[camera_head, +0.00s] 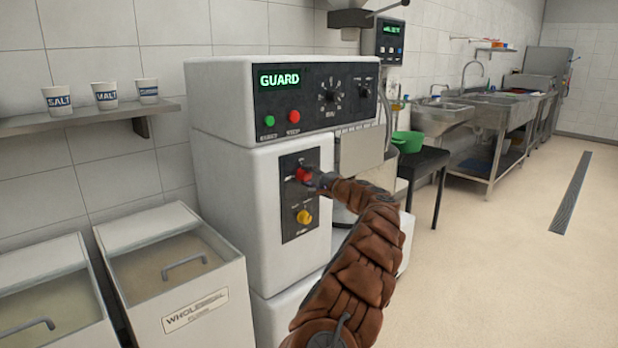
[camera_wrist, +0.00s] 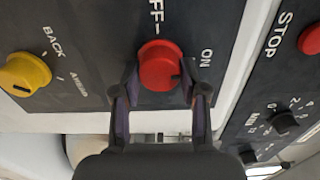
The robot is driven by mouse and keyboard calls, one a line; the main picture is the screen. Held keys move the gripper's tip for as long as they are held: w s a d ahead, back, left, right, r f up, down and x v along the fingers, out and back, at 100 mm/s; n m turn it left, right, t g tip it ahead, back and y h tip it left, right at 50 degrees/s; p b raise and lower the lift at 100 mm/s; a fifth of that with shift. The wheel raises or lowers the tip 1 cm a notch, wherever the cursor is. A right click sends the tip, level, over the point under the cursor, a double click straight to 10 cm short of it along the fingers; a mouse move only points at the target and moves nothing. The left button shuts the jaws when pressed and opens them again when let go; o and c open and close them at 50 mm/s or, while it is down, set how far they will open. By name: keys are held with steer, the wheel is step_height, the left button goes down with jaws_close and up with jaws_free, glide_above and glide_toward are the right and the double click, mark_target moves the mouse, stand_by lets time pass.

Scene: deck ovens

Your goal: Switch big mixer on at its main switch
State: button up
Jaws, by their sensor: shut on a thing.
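The big mixer (camera_head: 230,110) is a tall white machine with a black upper panel and a lit green "GUARD" display (camera_head: 280,78). Its main switch is a red rotary knob (camera_head: 302,174) on the lower black plate; it also shows in the wrist view (camera_wrist: 160,62). OFF is printed above the knob and ON to its right in the wrist view. A small dark mark shows at the knob's lower right there. My gripper (camera_wrist: 160,80) is shut on the knob, one finger at each side. In the head view my gripper (camera_head: 322,180) partly covers the knob's right side.
A yellow BACK/AHEAD knob (camera_head: 304,216) sits below the red one. Green (camera_head: 269,121) and red STOP (camera_head: 294,116) buttons and a dial (camera_head: 330,93) are above. Flour bins (camera_head: 190,270) stand at left, a black table (camera_head: 425,160) at right. The right floor is clear.

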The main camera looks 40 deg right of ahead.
mark_target(309, 175)
steer(key=shift+r, duration=0.1)
steer(key=o, duration=1.1)
steer(key=shift+s, duration=2.55)
steer(key=shift+s+a, duration=0.1)
steer(key=shift+s, duration=3.35)
